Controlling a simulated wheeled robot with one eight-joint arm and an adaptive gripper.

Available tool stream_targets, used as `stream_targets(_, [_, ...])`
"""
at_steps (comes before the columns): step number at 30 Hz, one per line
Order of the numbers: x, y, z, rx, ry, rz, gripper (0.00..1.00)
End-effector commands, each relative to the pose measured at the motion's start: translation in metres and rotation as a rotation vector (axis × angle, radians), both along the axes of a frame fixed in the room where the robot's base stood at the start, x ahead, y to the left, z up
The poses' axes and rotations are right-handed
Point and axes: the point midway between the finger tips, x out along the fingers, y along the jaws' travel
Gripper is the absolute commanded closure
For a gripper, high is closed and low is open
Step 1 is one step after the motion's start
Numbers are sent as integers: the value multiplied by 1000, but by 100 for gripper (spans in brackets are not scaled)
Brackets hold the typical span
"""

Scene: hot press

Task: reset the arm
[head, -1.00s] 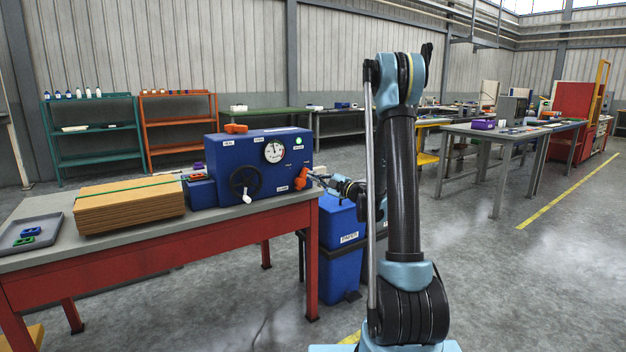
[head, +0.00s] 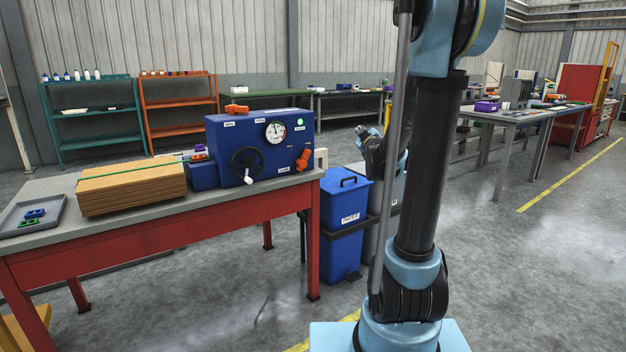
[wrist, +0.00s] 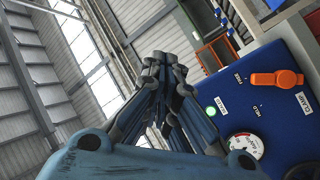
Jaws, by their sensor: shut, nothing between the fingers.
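My arm stands at the right of the head view, folded upward, its upper part cut off by the top edge. My gripper (wrist: 165,62) is shut and empty in the wrist view, its fingers together and pointing up the picture. In the head view, my wrist part (head: 374,150) shows left of my arm, right of the blue press (head: 225,145) and apart from it. The press has a gauge (head: 275,132), a black handwheel (head: 247,162), a lit green lamp (head: 300,122) and an orange lever (head: 303,159). The wrist view shows an orange lever (wrist: 277,80) and the gauge (wrist: 245,146).
The press stands on a red-legged bench (head: 180,218) with stacked brown boards (head: 130,188) and a grey tray (head: 52,221). A blue bin (head: 342,205) stands right of the bench, left of my arm. Open floor lies at the right.

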Motion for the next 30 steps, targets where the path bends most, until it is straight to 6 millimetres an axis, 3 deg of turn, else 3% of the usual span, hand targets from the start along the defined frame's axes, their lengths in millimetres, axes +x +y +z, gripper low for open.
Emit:
stream_targets(6, [-49, -37, -21, 110, 163, -168, 100])
stream_targets(15, [-134, -65, -75, 256, 437, -347, 100])
stream_targets(23, [-225, -64, -134, 369, 713, -450, 100])
stream_targets(30, [-320, -45, -187, 459, 994, -497, 100])
